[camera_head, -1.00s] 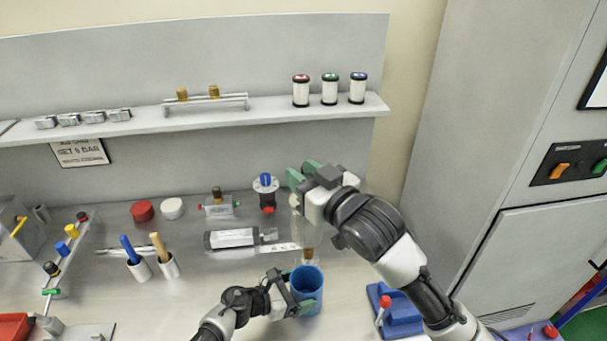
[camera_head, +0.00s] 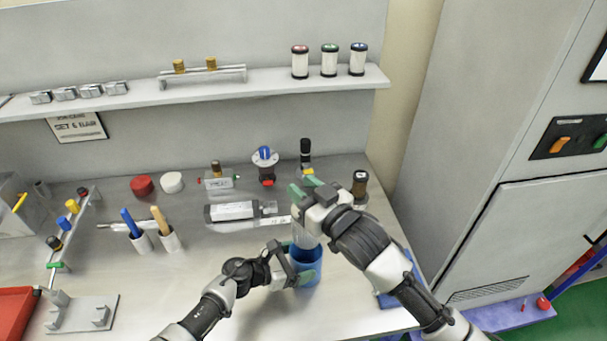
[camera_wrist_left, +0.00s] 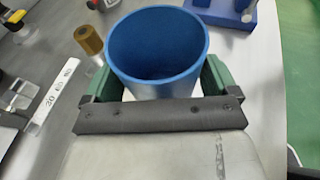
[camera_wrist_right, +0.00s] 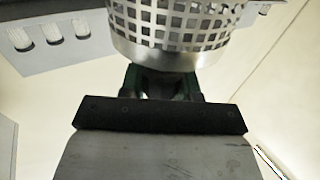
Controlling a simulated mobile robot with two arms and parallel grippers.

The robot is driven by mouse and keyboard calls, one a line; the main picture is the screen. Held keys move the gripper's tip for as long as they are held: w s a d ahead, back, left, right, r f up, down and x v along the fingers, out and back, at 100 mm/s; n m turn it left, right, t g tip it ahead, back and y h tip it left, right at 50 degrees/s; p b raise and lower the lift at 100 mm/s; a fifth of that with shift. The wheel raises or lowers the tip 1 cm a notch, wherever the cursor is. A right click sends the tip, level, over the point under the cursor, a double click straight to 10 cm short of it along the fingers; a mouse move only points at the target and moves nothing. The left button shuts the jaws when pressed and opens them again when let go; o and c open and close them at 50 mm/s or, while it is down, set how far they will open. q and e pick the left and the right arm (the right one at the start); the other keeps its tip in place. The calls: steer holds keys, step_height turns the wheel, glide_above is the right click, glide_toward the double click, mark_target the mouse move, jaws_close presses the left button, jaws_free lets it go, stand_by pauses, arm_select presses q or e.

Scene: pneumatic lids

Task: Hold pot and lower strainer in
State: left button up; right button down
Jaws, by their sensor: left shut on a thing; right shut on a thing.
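The blue pot (camera_head: 306,267) stands upright on the bench in the head view. My left gripper (camera_head: 296,272) is shut on its wall from the left. In the left wrist view the open pot (camera_wrist_left: 158,45) sits between the green fingers, and no strainer shows inside the part I see. My right gripper (camera_head: 308,192) is shut on the strainer (camera_head: 304,236), which hangs just over the pot's mouth. In the right wrist view the strainer (camera_wrist_right: 185,22) is a perforated metal basket with a plain band.
A brown-capped bottle (camera_head: 360,182) and a black-and-yellow fitting (camera_head: 306,155) stand behind my right gripper. A blue stand is partly hidden beneath my right arm. A grey cylinder (camera_head: 232,211) lies left of the pot. Bare bench (camera_head: 180,290) is at front left.

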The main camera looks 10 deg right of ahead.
steer(key=shift+f, duration=0.1)
steer(key=shift+f, duration=1.8)
steer(key=shift+f, duration=6.1)
steer(key=c, duration=0.7)
jaws_free()
steer(key=shift+c, duration=0.2)
steer(key=shift+s, duration=0.1)
